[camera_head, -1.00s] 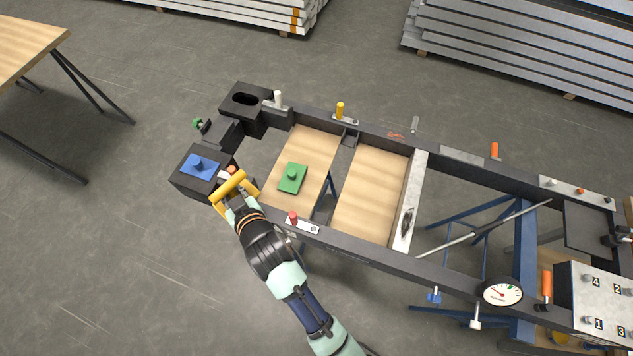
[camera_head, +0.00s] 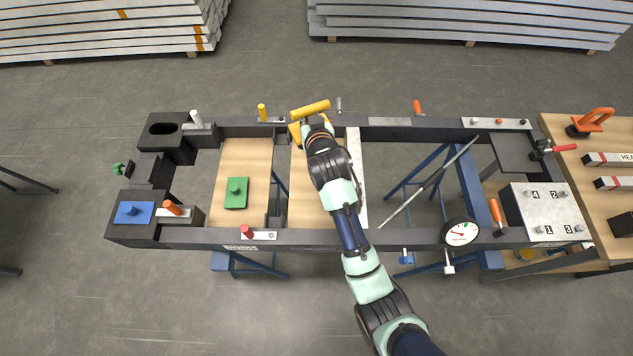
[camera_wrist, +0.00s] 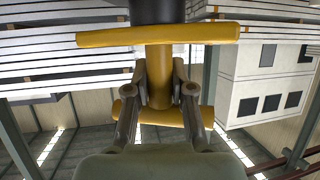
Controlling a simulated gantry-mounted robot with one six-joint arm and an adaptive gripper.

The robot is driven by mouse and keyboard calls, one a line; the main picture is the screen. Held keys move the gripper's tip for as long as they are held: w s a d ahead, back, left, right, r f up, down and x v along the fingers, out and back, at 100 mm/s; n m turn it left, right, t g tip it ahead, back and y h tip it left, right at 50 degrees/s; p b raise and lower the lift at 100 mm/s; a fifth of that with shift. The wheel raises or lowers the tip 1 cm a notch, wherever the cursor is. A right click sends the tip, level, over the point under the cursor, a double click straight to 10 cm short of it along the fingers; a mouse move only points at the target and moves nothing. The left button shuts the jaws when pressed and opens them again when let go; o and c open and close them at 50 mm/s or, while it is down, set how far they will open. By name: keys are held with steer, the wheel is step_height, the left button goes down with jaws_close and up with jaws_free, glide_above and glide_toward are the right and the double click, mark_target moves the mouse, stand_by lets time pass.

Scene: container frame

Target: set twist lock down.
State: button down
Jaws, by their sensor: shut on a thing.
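The twist lock (camera_wrist: 158,34) is yellow, with two wide bars joined by a stem. In the wrist view the fingers of my gripper (camera_wrist: 161,88) are closed on its stem, and a dark round part shows at its upper end. In the head view the twist lock (camera_head: 311,109) is tilted and appears over the far part of the right wooden board (camera_head: 303,190), near the far rail. I cannot tell its height from this view. My gripper (camera_head: 309,121) is largely hidden there behind my wrist.
A dark frame (camera_head: 410,237) stands on blue trestles. A green plate with a knob (camera_head: 236,193) lies on the left board; a blue one (camera_head: 134,212) sits on the near corner block. Pegs line the rails. A gauge (camera_head: 460,232) and numbered box (camera_head: 548,212) stand right.

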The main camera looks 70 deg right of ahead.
steer(key=shift+s+d+r, duration=0.3)
steer(key=shift+s+d, duration=0.3)
steer(key=shift+d, duration=0.15)
step_height(320, 180, down, 20)
steer(key=b, duration=0.6)
steer(key=shift+w, duration=0.1)
steer(key=shift+f+b, duration=0.15)
steer(key=shift+b, duration=0.15)
steer(key=c, duration=1)
jaws_free()
steer(key=shift+a+f, duration=0.1)
steer(key=shift+f, duration=0.05)
steer(key=shift+r, duration=0.2)
steer(key=p+v, duration=0.3)
steer(key=v, duration=0.9)
steer(key=shift+p, duration=0.4)
